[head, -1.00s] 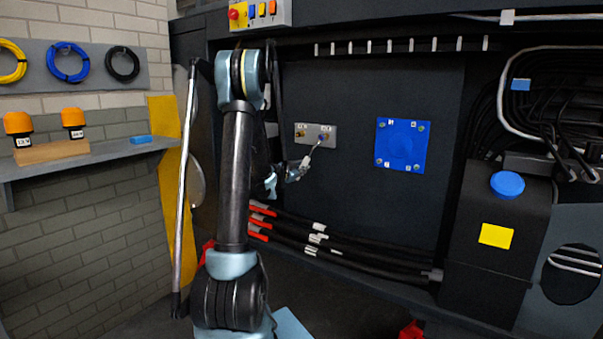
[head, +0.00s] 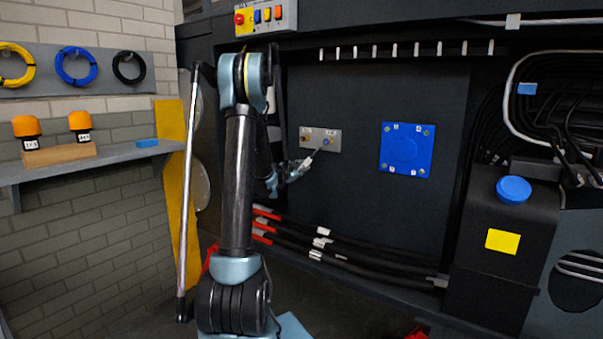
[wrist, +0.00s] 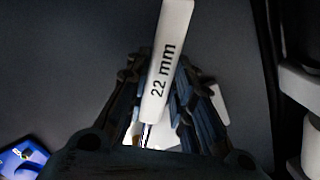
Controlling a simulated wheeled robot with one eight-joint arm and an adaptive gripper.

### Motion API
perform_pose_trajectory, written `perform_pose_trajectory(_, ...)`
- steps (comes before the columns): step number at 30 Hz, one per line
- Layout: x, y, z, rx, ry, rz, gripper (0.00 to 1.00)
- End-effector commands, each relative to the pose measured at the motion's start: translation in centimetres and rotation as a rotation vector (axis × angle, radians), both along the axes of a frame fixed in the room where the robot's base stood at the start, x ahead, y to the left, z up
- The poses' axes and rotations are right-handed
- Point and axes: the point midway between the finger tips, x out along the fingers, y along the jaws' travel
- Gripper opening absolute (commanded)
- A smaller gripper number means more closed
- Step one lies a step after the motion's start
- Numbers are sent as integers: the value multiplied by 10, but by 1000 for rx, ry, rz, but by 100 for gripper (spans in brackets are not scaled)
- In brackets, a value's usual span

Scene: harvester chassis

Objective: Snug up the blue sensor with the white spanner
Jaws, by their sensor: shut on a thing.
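The white spanner (wrist: 167,60), marked 22 mm, is held between the fingers of my gripper (wrist: 157,88), which is shut on it. In the head view my gripper (head: 297,170) is below and left of the blue sensor (head: 326,141). The spanner (head: 309,158) points up and right toward the sensor. Its upper end is close to the sensor; I cannot tell whether it is around it or only beside it. The sensor sits at the right of a small grey plate (head: 314,133), with a brass-coloured sensor (head: 306,139) at its left.
A blue square cover (head: 407,150) is to the right of the plate. Black cables with red ends (head: 265,226) run below my gripper. A black box with a blue cap (head: 513,190) stands at the right. A shelf (head: 110,158) with orange-topped items is at the left.

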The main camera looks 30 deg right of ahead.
Motion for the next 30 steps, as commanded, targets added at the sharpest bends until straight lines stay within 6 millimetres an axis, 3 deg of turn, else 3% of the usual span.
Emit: perform_pose_trajectory(30,-2,4,0,0,1,0,0)
